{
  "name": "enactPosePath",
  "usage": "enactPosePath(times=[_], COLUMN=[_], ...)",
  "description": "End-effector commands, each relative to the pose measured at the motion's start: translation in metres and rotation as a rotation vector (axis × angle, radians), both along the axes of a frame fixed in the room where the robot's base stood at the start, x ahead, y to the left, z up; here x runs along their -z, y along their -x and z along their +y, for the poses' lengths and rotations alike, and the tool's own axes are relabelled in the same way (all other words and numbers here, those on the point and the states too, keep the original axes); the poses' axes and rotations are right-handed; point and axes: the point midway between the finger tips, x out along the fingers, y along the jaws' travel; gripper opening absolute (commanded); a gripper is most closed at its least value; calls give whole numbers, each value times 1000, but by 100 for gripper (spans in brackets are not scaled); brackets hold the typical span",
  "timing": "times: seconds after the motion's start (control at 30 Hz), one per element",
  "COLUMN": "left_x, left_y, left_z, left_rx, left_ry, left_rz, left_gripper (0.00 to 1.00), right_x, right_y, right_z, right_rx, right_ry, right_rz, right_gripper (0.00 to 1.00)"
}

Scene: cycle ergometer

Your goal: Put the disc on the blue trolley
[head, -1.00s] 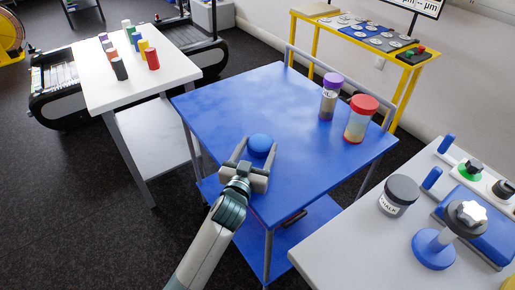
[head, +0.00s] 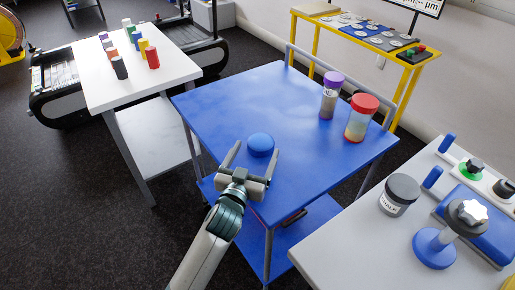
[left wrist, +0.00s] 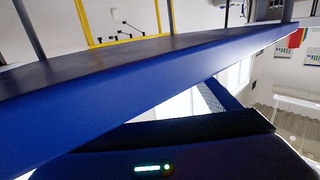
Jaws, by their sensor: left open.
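The blue disc (head: 261,144) lies on the top of the blue trolley (head: 235,105), near its front left edge. My left gripper (head: 253,155) is open at that edge. Its fingers point toward the disc and are spread wider than it. The disc sits just beyond and between the fingertips, and the gripper holds nothing. Whether a finger touches the disc is hard to tell. The left wrist view shows the trolley's blue edge (left wrist: 130,95) close up, and the disc does not show there. My right gripper is not in view.
A purple-lidded jar (head: 330,96) and a red-lidded jar (head: 362,118) stand at the trolley's right side. A white table (head: 130,75) with several coloured cylinders is at left. A grey table (head: 370,240) with a black-lidded jar (head: 399,194) is at front right. The trolley's middle is clear.

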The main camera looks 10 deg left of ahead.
Motion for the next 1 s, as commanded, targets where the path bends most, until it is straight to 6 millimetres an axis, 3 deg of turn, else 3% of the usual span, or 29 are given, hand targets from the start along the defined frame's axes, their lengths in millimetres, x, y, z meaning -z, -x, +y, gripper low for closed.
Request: enactPosePath(times=[0.3, 0.5, 1.0], left_x=[-1, -3, -5], left_y=[57, 81, 90], left_z=[7, 10, 11], left_rx=[0, 0, 0], left_ry=[0, 0, -1], left_rz=[1, 0, 0], left_gripper=[82, 82, 82], right_x=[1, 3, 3], right_y=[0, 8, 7], right_z=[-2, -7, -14], right_rx=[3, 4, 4], right_ry=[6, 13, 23], right_rz=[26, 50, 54], right_gripper=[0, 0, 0])
